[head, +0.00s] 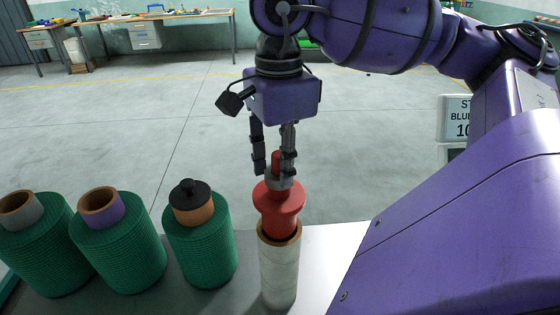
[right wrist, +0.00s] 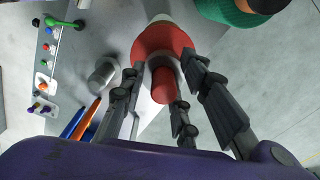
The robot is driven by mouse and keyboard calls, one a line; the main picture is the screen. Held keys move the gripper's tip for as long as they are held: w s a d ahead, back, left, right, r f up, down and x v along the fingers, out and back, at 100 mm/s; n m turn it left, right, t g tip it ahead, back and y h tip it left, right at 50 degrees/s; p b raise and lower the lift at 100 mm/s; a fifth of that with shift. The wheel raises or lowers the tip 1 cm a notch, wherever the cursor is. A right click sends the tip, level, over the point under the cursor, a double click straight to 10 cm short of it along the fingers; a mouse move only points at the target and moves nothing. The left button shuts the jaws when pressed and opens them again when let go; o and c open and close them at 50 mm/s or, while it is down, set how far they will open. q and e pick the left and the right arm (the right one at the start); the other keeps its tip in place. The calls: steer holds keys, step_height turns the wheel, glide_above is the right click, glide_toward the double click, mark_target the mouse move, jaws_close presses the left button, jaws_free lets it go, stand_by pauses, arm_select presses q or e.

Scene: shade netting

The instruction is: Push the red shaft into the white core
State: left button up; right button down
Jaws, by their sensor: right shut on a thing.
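The red shaft (head: 280,200) stands upright at the top of the white core (head: 279,274). Its wide red collar is above the core's brown rim, and its lower part shows at the core's mouth. My right gripper (head: 274,168) is above it, with its fingers shut around the thin red stem and grey ring over the collar. In the right wrist view the red shaft (right wrist: 162,62) lies between the fingers (right wrist: 165,110), and a little of the white core (right wrist: 161,18) shows beyond the collar. My left gripper is not in view.
Three green netting rolls stand left of the core: one with a black-capped orange core (head: 200,250), one with a purple core (head: 118,240), one with a grey core (head: 38,245). The wrist view shows a metal cylinder (right wrist: 103,75) and small coloured parts (right wrist: 46,60) on the table.

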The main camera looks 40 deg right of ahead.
mark_target(280, 200)
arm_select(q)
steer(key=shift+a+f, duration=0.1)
arm_select(e)
steer(key=shift+f, duration=0.4)
stand_by(0.3)
steer(key=shift+f, duration=0.8)
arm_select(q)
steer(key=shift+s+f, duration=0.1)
arm_select(e)
steer(key=shift+f, duration=0.35)
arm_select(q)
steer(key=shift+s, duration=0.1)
arm_select(e)
steer(key=shift+f, duration=0.35)
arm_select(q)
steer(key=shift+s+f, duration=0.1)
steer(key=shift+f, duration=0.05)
arm_select(e)
steer(key=shift+f, duration=0.25)
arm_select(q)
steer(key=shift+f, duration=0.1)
arm_select(e)
steer(key=shift+f, duration=1)
arm_select(q)
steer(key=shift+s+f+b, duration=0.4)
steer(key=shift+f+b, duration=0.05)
steer(key=shift+b, duration=0.05)
arm_select(e)
steer(key=shift+f, duration=1.15)
